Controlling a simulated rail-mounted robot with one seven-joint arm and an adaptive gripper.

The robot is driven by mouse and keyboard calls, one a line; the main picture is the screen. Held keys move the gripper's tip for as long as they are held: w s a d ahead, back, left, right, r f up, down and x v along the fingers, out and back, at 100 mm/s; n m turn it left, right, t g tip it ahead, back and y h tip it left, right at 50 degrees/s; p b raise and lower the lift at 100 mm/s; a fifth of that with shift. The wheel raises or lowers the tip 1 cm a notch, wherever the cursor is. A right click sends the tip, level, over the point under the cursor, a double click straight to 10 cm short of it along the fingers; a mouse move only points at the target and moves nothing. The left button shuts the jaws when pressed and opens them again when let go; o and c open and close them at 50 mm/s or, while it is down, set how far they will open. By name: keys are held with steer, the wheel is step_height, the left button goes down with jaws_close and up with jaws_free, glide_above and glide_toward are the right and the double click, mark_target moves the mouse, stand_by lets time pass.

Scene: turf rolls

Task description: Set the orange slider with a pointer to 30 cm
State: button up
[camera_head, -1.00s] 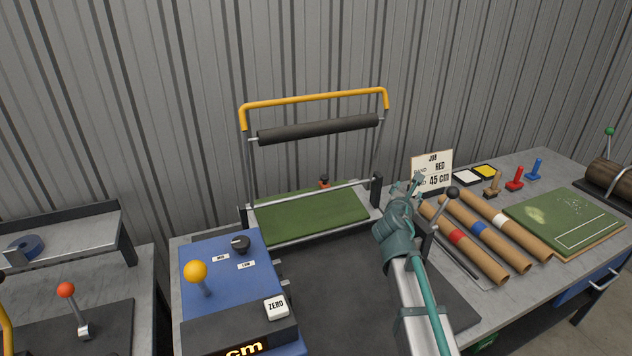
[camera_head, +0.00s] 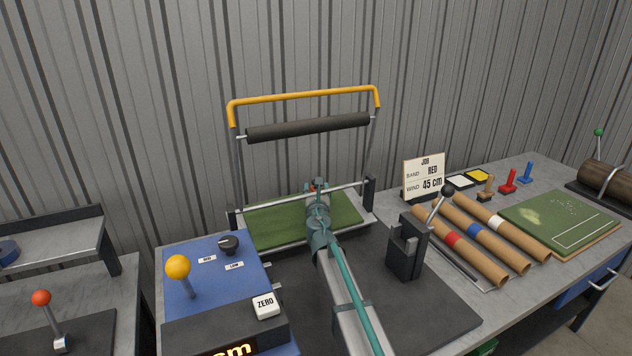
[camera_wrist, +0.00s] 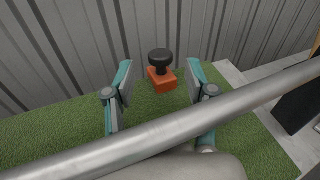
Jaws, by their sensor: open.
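The orange slider (camera_wrist: 162,80) is a small orange block with a black round knob on top, standing on the green turf in the wrist view. My gripper (camera_wrist: 160,78) is open, with its two teal and grey fingers on either side of the slider's line and apart from it. In the head view my gripper (camera_head: 318,188) is over the turf at the silver bar, and it hides most of the slider, with only a trace of orange showing. A pointer and a scale cannot be made out.
A silver bar (camera_head: 285,198) crosses the turf (camera_head: 275,222) close to my gripper. A dark roller (camera_head: 305,128) on a yellow-handled frame hangs above. A blue control box (camera_head: 210,262) is at left. A black lever post (camera_head: 405,255) and cardboard tubes (camera_head: 470,246) are at right.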

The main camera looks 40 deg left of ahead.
steer(key=x, duration=0.5)
steer(key=shift+w+a, duration=0.25)
steer(key=shift+w, duration=0.05)
jaws_close()
